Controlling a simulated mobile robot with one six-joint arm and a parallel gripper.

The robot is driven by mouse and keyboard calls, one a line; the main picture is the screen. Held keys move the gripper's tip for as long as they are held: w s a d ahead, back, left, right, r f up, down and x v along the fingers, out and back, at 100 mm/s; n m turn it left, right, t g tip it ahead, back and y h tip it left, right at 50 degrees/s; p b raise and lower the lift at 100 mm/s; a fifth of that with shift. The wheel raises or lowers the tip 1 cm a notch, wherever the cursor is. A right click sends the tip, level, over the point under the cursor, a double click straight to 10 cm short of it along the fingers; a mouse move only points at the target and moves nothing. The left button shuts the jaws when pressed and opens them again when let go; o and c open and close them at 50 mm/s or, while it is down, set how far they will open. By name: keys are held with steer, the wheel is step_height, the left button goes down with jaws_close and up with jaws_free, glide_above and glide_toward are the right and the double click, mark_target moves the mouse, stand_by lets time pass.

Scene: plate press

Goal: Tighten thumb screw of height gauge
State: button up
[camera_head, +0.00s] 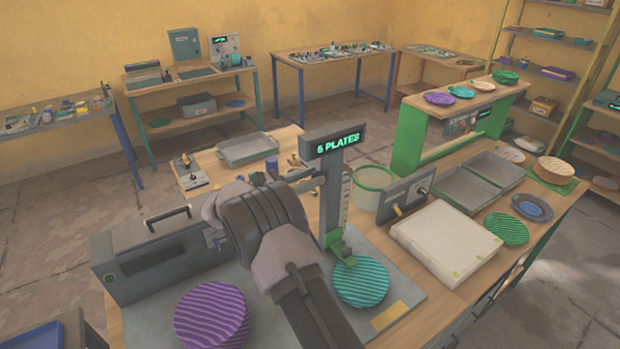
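The height gauge is a grey upright post (331,205) with a pale marked scale and a green foot (343,251) low on it. A dark sign (336,142) with glowing text, which seems to read "5 PLATES", tops the post. I cannot make out the thumb screw; my arm or gripper may hide it. My arm reaches up from the bottom middle. My gripper (314,181) is just left of the upper post; whether it touches is unclear. My arm hides most of it, so its opening and grip do not show. A teal ribbed plate (361,281) lies below the green foot.
A purple ribbed plate (212,315) and a long grey toolbox (155,254) are left of my arm. A green-rimmed bucket (373,188), a tilted dark panel (406,197) and a white slab (445,242) stand right of the post. Grey trays (467,189) lie farther right.

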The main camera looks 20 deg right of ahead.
jaws_close()
steer(key=shift+m, duration=0.4)
steer(key=shift+s+f+m+b, duration=0.15)
steer(key=shift+m+b, duration=2.55)
steer(key=shift+m, duration=1.35)
steer(key=shift+s+f+m+b, duration=0.1)
steer(key=shift+m+b, duration=2.55)
steer(key=shift+m, duration=1.4)
